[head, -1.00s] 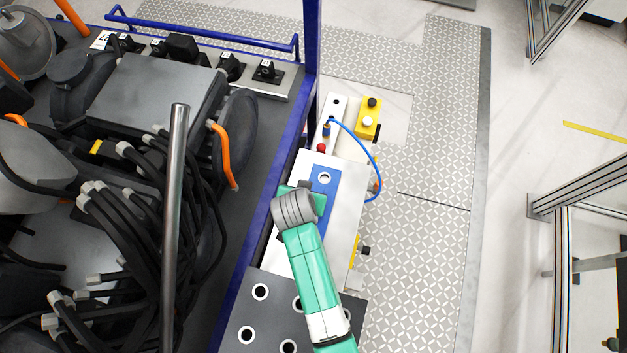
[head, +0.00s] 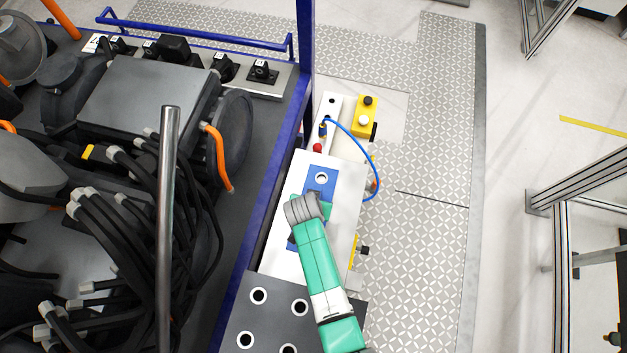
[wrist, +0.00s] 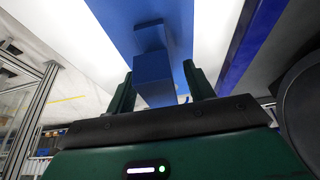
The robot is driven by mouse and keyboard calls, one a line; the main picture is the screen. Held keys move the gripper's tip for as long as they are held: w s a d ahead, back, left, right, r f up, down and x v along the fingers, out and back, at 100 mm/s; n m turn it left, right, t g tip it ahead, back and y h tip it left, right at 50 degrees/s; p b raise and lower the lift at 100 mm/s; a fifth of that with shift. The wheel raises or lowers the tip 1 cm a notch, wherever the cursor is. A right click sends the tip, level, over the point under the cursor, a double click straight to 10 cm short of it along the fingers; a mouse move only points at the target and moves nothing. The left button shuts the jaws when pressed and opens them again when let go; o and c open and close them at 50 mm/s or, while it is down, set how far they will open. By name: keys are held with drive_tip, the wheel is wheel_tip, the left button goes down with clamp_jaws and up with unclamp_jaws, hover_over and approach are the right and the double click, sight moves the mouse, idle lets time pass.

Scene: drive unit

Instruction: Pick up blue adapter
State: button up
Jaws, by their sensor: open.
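The blue adapter (wrist: 153,78), a block-shaped blue piece, stands out from a flat blue plate (wrist: 118,22) in the wrist view. My gripper (wrist: 158,84) is open, with one dark green finger on each side of the adapter. A narrow gap shows toward the right finger; I cannot tell whether the left finger touches. In the head view the blue plate (head: 319,190), with a white ring, lies on the white bench top, partly covered by my arm. The adapter and my fingertips are hidden there under my grey wrist joint.
A yellow box (head: 365,118) with buttons and a blue hose (head: 372,165) stand behind the plate. A dark panel with round holes (head: 279,300) lies in front. The blue frame post (head: 306,80) and the drive unit (head: 150,90) are to the left. Patterned floor is clear right.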

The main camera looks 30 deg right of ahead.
drive_tip(key=shift+c, duration=0.4)
clamp_jaws()
idle(0.9)
drive_tip(key=shift+w+r, duration=0.1)
drive_tip(key=shift+r, duration=0.05)
